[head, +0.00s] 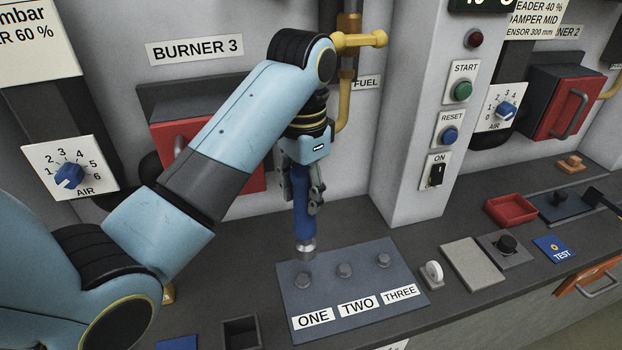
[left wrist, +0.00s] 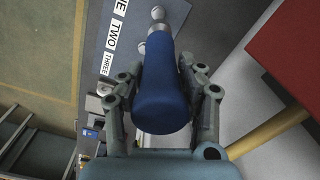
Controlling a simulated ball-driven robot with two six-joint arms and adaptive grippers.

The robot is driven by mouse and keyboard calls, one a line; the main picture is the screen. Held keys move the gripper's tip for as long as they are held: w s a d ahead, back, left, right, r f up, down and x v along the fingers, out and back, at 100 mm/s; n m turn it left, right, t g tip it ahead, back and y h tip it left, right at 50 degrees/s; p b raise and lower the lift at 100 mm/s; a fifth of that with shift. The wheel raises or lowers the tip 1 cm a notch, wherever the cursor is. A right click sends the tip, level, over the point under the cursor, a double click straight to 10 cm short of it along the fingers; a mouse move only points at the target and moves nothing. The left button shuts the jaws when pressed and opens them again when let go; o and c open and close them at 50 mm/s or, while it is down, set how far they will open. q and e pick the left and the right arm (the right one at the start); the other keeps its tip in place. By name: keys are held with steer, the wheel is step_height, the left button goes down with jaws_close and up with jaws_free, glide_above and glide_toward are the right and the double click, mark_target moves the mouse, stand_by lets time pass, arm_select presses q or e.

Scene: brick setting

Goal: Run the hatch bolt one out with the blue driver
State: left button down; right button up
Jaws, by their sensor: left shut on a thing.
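The blue driver (head: 302,205) is held upright in my left gripper (head: 308,190), which is shut on its handle; it also shows in the left wrist view (left wrist: 161,85). The driver's metal end (head: 306,248) is over the hatch plate (head: 350,263), above and slightly behind bolt one (head: 304,280). I cannot tell whether it touches anything, but a small gap to the bolt seems to show. Bolt two (head: 344,270) and bolt three (head: 383,260) sit in the plate, behind their labels. My right gripper is not in view.
An empty dark square holder (head: 240,332) is left of the plate. A red tray (head: 511,209) lies farther back. The control pillar (head: 425,120) rises behind.

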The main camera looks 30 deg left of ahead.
mark_target(301, 237)
arm_select(q)
steer(key=shift+s+f, duration=0.4)
steer(key=shift+s, duration=0.1)
steer(key=shift+s+a, duration=0.1)
steer(key=shift+s, duration=0.15)
steer(key=shift+w+f, duration=0.2)
steer(key=shift+f, duration=0.4)
step_height(301, 237, down, 4)
steer(key=shift+f+b, duration=0.1)
steer(key=shift+b, duration=0.75)
steer(key=shift+s+f, duration=0.1)
steer(key=shift+f, duration=0.05)
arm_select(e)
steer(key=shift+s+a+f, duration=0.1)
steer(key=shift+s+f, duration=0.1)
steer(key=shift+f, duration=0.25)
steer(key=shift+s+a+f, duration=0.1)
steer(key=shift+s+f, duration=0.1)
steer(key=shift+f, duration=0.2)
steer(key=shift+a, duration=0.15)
